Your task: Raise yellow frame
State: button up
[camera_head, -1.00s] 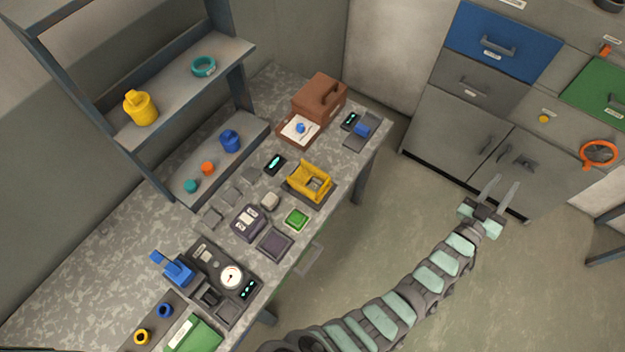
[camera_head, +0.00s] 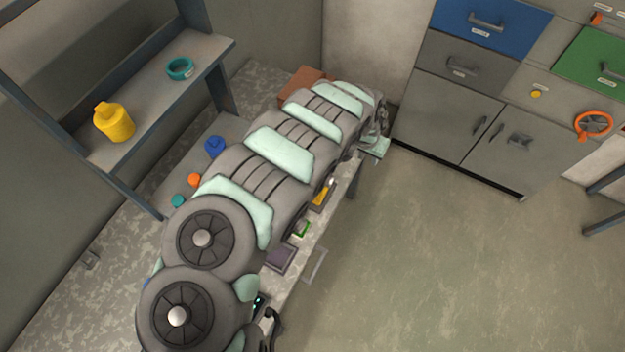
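The yellow frame (camera_head: 321,195) is on the workbench, mostly hidden behind my arm. Only a small yellow part of it shows below the arm's lower edge. My arm stretches across the bench from the lower left to the upper right. My gripper (camera_head: 375,147) is at the far right end of the bench, beyond the frame. Only part of its pale housing shows, and its fingers cannot be made out.
A purple-grey pad (camera_head: 279,258) and a green-edged block (camera_head: 302,229) show by the bench's front edge. A brown box (camera_head: 299,84) is partly covered by my arm. A shelf with a yellow canister (camera_head: 114,122) stands at left. Floor at right is clear.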

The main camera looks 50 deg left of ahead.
aim_at(324, 185)
jog(key=s+a+g, duration=0.3)
jog(key=s+a, duration=0.2)
jog(key=s, duration=0.7)
jog(key=shift+n, duration=0.4)
notch_tip(324, 185, down, 8)
jog(key=shift+s+b, duration=0.1)
jog(key=shift+b, duration=0.4)
jog(key=shift+a+f, duration=0.15)
jog(key=shift+f, duration=0.9)
jog(key=shift+c, duration=0.3)
grip_shut()
